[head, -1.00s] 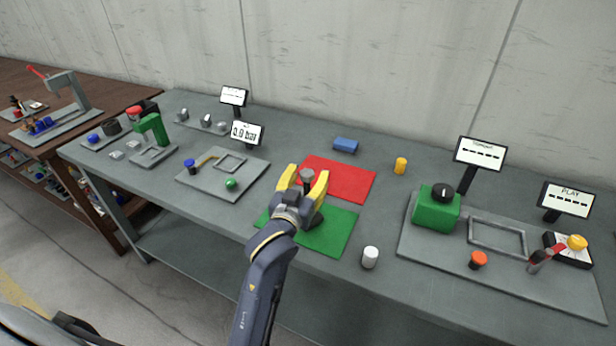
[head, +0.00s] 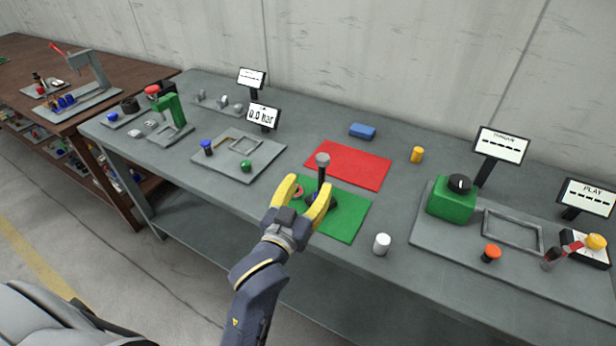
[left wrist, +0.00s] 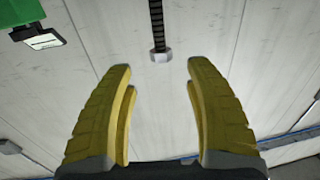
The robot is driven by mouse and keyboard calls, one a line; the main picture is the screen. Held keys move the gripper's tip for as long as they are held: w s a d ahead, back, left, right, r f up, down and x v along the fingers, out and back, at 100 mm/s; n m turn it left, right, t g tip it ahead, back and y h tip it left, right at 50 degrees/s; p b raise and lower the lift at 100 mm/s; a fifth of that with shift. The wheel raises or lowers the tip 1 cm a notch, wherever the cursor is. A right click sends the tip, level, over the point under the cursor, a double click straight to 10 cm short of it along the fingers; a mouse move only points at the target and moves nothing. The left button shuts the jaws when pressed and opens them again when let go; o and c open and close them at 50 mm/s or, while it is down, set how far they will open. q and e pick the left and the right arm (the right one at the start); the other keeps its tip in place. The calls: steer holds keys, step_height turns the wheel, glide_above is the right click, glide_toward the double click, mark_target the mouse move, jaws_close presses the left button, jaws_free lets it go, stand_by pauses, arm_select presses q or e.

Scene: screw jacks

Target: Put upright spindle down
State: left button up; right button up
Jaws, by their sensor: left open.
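The spindle (head: 322,166) stands upright over the green mat (head: 345,224), a dark threaded rod with a grey head on top. Its lower end is partly hidden by my gripper, so I cannot tell what it rests on. My left gripper (head: 308,188) is open and empty, on the near side of the spindle and apart from it. In the left wrist view, the threaded rod and its hexagonal head (left wrist: 161,55) show beyond the gap between the open yellow fingers (left wrist: 160,80). My right gripper is not in view.
A red mat (head: 350,165) lies behind the green one. A white cylinder (head: 382,244) stands by the front edge, and a yellow cylinder (head: 417,155) and blue block (head: 362,131) stand farther back. A grey plate with a green box (head: 452,200) fills the right.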

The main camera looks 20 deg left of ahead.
arm_select(q)
steer(key=shift+s, duration=0.75)
